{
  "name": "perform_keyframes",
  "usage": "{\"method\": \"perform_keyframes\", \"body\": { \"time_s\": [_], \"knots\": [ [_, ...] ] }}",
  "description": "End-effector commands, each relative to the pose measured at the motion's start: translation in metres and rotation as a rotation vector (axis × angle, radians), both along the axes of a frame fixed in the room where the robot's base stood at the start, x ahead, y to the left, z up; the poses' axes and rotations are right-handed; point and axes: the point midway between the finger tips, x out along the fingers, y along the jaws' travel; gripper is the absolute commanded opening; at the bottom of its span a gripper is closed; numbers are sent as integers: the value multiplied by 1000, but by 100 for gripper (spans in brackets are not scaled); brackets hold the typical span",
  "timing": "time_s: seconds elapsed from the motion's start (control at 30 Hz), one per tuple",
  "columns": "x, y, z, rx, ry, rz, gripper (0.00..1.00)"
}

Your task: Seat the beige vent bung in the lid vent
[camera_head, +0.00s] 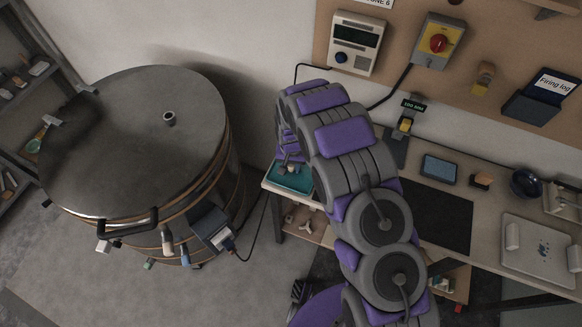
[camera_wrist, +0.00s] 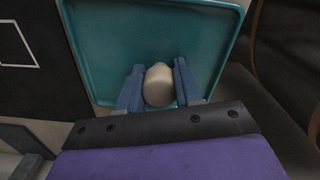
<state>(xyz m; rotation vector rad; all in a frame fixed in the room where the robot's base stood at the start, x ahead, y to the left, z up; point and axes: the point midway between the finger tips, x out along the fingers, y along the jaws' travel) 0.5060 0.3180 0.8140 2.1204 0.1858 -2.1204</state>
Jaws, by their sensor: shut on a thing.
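The beige vent bung (camera_wrist: 158,86) sits between the two blue fingers of my gripper (camera_wrist: 159,70) in the wrist view. My gripper is shut on it, over the teal tray (camera_wrist: 218,30). I cannot tell whether the bung still touches the tray floor. In the head view my gripper is small and partly hidden by my arm, above the teal tray (camera_head: 300,184) at the bench's left end. The lid vent (camera_head: 169,118) is a small pale ring with a dark hole, on top of the round grey kiln lid (camera_head: 130,150), left of my gripper.
The kiln has a front handle (camera_head: 128,224) and a control box (camera_head: 211,229) on its side. A gap separates kiln and bench.

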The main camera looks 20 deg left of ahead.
Motion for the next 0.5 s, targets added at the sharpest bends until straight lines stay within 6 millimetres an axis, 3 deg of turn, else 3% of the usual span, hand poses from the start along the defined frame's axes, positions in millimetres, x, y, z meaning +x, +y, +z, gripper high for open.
{"method": "perform_keyframes", "body": {
  "time_s": [0.1,0.5],
  "knots": [
    [-1,-3,1,5,2,-1,5],
    [0,2,8,0,0,0,4]
  ]
}}
